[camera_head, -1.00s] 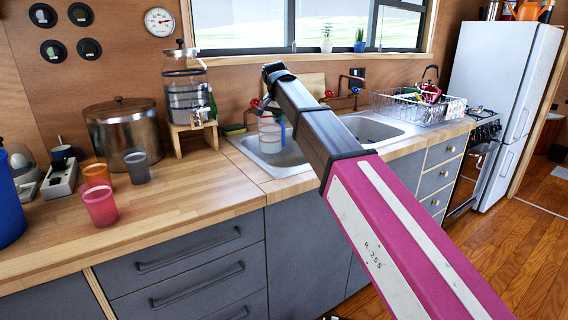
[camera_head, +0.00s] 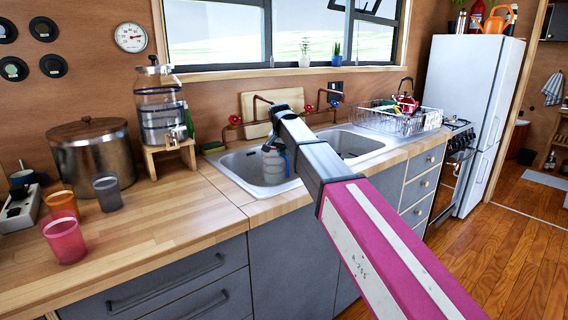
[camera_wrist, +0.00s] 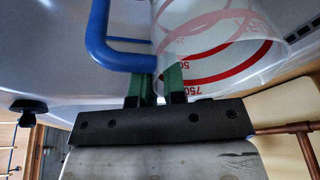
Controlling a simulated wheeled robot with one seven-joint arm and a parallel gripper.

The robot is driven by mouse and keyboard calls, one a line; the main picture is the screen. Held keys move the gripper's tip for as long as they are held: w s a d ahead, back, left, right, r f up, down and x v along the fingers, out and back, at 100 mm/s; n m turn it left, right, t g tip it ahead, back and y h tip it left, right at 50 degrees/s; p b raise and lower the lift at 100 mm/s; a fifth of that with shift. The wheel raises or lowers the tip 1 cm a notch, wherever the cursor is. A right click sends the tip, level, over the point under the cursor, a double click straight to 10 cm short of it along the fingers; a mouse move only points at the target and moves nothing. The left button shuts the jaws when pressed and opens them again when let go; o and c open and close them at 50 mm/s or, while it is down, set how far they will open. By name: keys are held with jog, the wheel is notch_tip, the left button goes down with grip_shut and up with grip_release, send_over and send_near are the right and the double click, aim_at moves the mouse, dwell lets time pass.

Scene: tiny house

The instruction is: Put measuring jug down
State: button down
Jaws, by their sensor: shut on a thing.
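The clear measuring jug (camera_head: 272,163) shows in the head view over the left basin of the sink (camera_head: 228,163), partly covered by my arm. I cannot tell whether its base touches the basin. In the wrist view the jug (camera_wrist: 228,58) has red scale markings and a blue handle (camera_wrist: 97,38). My gripper (camera_wrist: 158,84), with green finger pads, is shut on the jug at the handle's side. In the head view the fingertips are hard to make out.
A metal pot (camera_head: 92,158), several cups and a water dispenser (camera_head: 160,110) stand on the wooden counter (camera_head: 165,212) at left. A wire dish rack (camera_head: 395,120) stands right of the sink. The counter's front middle is clear.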

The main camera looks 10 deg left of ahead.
aim_at(284, 161)
jog(key=shift+d+f, duration=0.1)
jog(key=shift+f, duration=2.05)
jog(key=c, duration=1.2)
grip_release()
jog(key=v, duration=1.1)
jog(key=shift+r, duration=0.6)
jog(key=shift+s+d, duration=0.1)
